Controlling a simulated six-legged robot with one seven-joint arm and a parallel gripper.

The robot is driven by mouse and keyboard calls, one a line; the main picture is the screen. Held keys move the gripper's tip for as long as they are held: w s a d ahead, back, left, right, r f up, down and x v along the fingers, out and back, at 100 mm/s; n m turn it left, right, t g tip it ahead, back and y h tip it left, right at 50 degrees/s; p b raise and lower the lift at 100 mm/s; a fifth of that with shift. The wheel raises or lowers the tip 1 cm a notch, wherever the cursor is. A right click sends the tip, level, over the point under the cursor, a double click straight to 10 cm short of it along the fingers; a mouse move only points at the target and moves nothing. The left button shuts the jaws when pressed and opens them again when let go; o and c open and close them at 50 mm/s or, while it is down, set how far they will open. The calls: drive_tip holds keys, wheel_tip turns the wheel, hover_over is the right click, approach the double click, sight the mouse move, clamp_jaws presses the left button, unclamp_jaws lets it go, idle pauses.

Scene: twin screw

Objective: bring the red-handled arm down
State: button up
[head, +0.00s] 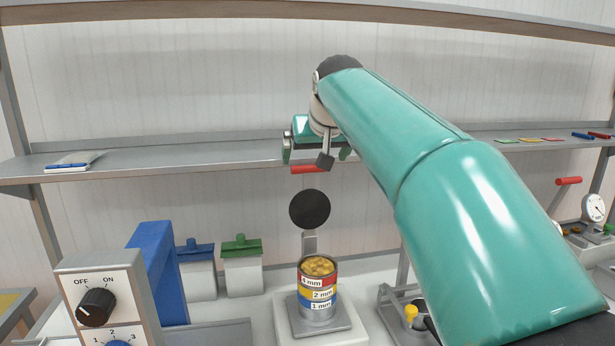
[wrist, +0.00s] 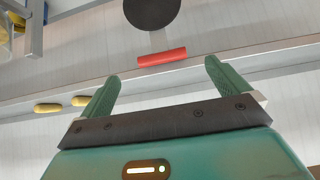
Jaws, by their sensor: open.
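In the head view a short red handle (head: 307,169) lies level just below my gripper (head: 317,154), under the shelf's front edge. A black disc (head: 309,209) stands below the handle, above a can of yellow pieces (head: 318,285). In the wrist view the red handle (wrist: 162,57) lies crosswise just beyond and between the fingertips of my gripper (wrist: 162,69), with a pale stem running from it toward the black disc (wrist: 152,12). The two green fingers are spread with nothing between them. In the head view my gripper partly hides the handle's surroundings.
A second red handle (head: 568,181) stands at the far right near a dial gauge (head: 593,208). A grey shelf (head: 220,158) runs behind my gripper. A switch box (head: 105,300) and a blue panel (head: 158,272) stand at the left. My arm covers much of the right.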

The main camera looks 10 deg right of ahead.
sight(309, 172)
drive_tip(key=x, duration=1.1)
drive_tip(key=shift+a+f, duration=0.1)
